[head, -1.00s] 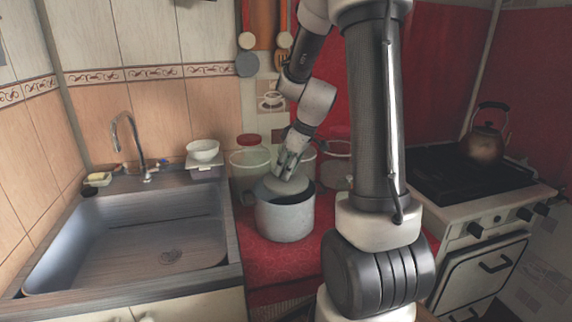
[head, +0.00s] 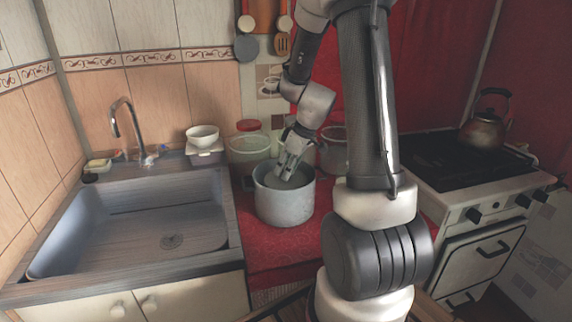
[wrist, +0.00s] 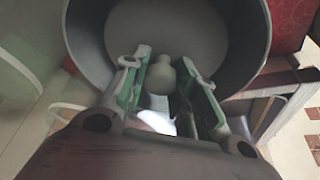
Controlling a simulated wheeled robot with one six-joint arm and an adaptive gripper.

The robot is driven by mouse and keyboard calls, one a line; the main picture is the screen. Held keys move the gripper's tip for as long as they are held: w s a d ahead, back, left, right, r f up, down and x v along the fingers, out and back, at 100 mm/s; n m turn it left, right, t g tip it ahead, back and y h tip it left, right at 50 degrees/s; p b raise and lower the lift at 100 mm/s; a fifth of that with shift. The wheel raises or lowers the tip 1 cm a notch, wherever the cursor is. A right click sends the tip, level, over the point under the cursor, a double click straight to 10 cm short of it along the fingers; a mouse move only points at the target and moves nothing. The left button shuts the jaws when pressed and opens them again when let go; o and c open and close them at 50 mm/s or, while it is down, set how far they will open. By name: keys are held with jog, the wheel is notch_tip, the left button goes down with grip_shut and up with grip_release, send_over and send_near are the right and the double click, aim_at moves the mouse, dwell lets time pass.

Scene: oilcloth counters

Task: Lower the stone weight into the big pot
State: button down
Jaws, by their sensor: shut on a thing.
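The big pot (head: 284,208) is grey metal and stands open on the red oilcloth counter, right of the sink. The stone weight (head: 299,181) is a grey disc with a knob, inside the pot below the rim. My gripper (head: 288,174) reaches down into the pot mouth from above. In the wrist view my gripper (wrist: 168,72) is shut on the knob of the stone weight (wrist: 195,40), one finger on each side. The pot's dark wall (wrist: 250,62) surrounds the disc there. Whether the disc touches the pot bottom is hidden.
The sink (head: 140,235) lies left of the pot. A clear jar (head: 249,150) and a lidded pot (head: 334,152) stand close behind it. The stove (head: 460,170) with a kettle (head: 484,130) is to the right. Red counter (head: 270,258) is bare in front.

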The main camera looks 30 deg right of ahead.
jog(key=shift+f, duration=2.3)
jog(key=shift+f, duration=0.1)
jog(key=c, duration=1.1)
grip_release()
jog(key=shift+o, duration=0.2)
